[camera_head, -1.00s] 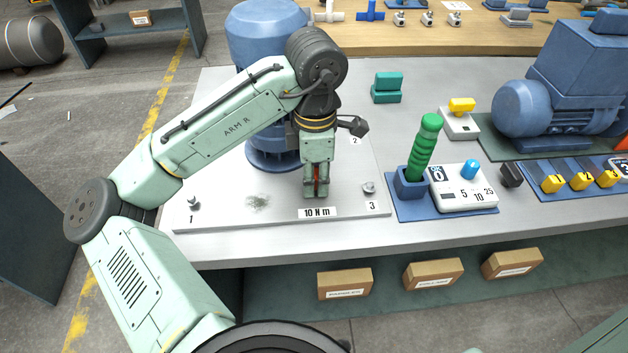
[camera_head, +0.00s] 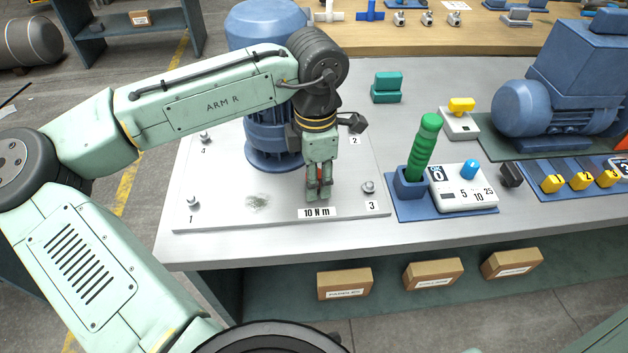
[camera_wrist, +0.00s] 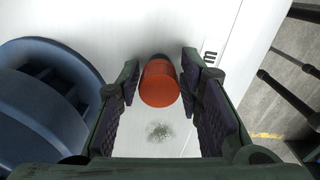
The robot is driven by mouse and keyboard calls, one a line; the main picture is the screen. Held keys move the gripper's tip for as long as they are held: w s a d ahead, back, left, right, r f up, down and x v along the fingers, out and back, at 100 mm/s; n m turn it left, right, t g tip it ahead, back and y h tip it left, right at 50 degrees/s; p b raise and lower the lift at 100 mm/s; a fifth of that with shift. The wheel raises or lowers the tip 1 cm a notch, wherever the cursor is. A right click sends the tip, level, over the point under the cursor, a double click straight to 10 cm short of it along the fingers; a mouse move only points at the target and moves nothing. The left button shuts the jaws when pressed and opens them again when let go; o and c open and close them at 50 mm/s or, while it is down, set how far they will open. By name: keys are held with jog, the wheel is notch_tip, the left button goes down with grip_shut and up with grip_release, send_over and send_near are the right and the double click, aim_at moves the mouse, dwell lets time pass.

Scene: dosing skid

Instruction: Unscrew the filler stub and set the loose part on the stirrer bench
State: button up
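My gripper (camera_head: 319,190) points down over the front of the grey plate (camera_head: 225,216) on the workbench (camera_head: 420,225). Its fingers are shut on a red-orange round part (camera_wrist: 159,84), which also shows as a small red patch in the head view (camera_head: 325,174). The wrist view shows the part's near end with a finger against each side. I cannot tell whether its far end touches the plate. The "10 N m" label (camera_head: 318,213) is just in front of the gripper. No separate filler stub can be made out.
A blue upright motor (camera_head: 262,150) stands behind and left of my gripper. Numbered bolts stand near the plate's corners; bolt 3 (camera_head: 368,187) is close on the right. A green lever (camera_head: 422,148) and a switch box (camera_head: 462,190) are farther right.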

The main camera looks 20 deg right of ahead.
jog(key=o, duration=0.3)
jog(key=shift+o, duration=0.2)
jog(key=shift+r, duration=3.55)
jog(key=shift+c, duration=0.5)
